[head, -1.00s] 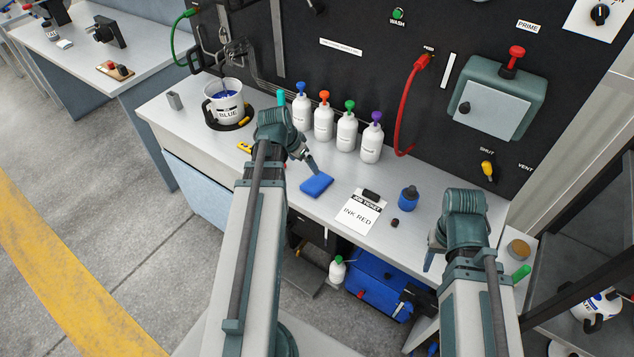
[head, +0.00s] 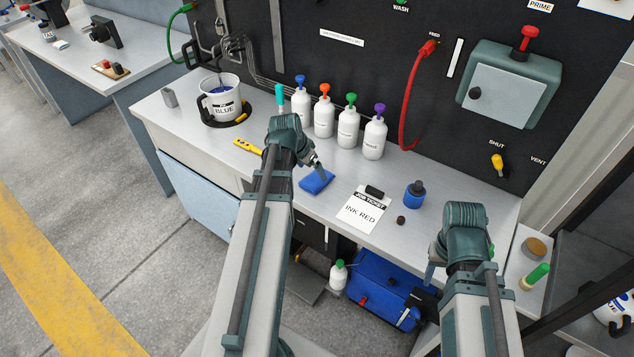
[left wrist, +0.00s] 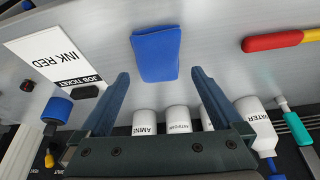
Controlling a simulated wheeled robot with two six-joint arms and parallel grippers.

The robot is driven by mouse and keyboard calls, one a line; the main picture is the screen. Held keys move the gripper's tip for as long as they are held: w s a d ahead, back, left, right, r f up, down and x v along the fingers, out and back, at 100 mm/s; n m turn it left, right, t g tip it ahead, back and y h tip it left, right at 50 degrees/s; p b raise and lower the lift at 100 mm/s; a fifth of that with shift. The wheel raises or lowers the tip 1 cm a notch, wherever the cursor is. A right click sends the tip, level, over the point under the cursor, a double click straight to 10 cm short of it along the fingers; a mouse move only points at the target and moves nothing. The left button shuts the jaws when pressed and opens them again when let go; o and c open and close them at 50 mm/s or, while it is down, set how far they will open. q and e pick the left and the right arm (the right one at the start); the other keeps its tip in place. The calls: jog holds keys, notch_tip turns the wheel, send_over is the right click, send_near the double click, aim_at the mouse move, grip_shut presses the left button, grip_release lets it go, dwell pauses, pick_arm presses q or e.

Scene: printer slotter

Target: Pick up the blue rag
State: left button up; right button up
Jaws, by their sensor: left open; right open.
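The blue rag (head: 316,181) lies folded flat on the grey counter near its front edge. My left gripper (head: 319,168) is open just above and behind the rag in the head view, partly covering it. In the left wrist view the rag (left wrist: 156,53) lies beyond the two parted fingers (left wrist: 160,80), roughly centred between them and not visibly touched. My right gripper (head: 432,270) hangs at the counter's front right, well away from the rag. Its fingers are mostly hidden behind its own wrist.
A job ticket (head: 362,211) reading INK RED lies right of the rag, with a blue bottle (head: 413,195) beyond. Several white bottles with coloured caps (head: 348,130) stand behind.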

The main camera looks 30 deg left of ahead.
aim_at(316, 178)
pick_arm(q)
jog(key=b+x, duration=0.4)
jog(key=x, duration=0.1)
jog(key=shift+d+f, duration=0.1)
jog(key=shift+d, duration=0.05)
jog(key=shift+f+b, duration=0.15)
jog(key=shift+b, duration=0.25)
dwell(0.4)
jog(key=c, duration=1.1)
